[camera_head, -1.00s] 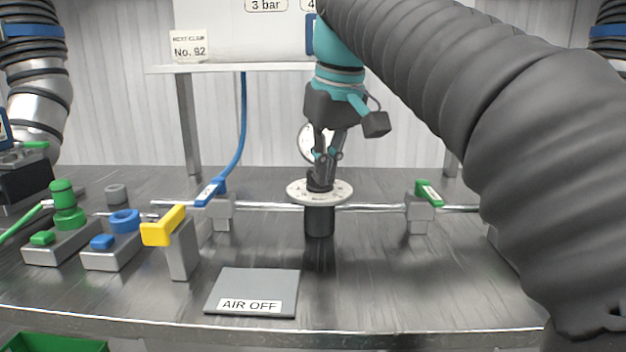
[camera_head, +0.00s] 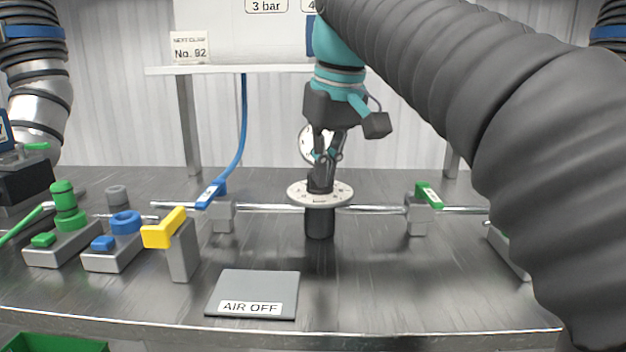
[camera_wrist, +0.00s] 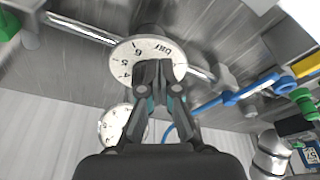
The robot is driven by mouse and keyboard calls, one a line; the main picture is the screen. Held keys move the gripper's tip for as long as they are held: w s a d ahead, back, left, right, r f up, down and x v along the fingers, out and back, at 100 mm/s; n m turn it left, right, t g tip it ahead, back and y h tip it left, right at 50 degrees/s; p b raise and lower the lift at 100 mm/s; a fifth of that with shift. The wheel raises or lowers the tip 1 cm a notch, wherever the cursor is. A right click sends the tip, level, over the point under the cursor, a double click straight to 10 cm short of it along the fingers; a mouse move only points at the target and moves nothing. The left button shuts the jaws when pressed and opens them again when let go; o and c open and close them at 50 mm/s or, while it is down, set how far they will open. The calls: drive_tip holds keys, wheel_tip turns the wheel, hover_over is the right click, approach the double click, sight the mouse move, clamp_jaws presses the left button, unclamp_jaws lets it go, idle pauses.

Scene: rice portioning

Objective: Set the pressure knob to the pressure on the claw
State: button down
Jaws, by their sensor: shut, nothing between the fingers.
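The pressure knob's round white dial plate (camera_head: 320,199) sits on a black post (camera_head: 320,223) at mid-bench. In the wrist view the dial (camera_wrist: 124,48) shows 4, 5, 6 and "bar"; my fingers hide part of it. My gripper (camera_head: 320,180) points down over the dial's middle, shut with nothing between the fingers. It also shows in the wrist view (camera_wrist: 155,72). The knob's grip and its setting are hidden. A round white gauge (camera_head: 306,144) stands partly behind my gripper. A card (camera_head: 189,47) reads "NEXT CLAW No. 92". I cannot read any pressure on a claw.
A pipe runs across the bench with a blue-handled valve (camera_head: 212,194) left and a green-handled valve (camera_head: 429,195) right. A yellow-handled block (camera_head: 180,250) and an "AIR OFF" plate (camera_head: 262,283) are in front. A "3 bar" sign (camera_head: 266,5) is above.

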drive_tip(key=shift+w+a+v, duration=0.1)
drive_tip(key=shift+w+v, duration=0.1)
drive_tip(key=shift+v, duration=0.7)
drive_tip(key=shift+w+a+v, duration=0.1)
drive_tip(key=shift+w+v, duration=0.1)
drive_tip(key=shift+v, duration=0.7)
drive_tip(key=shift+w+a+v, duration=0.15)
drive_tip(key=shift+v, duration=0.75)
drive_tip(key=shift+r, duration=0.2)
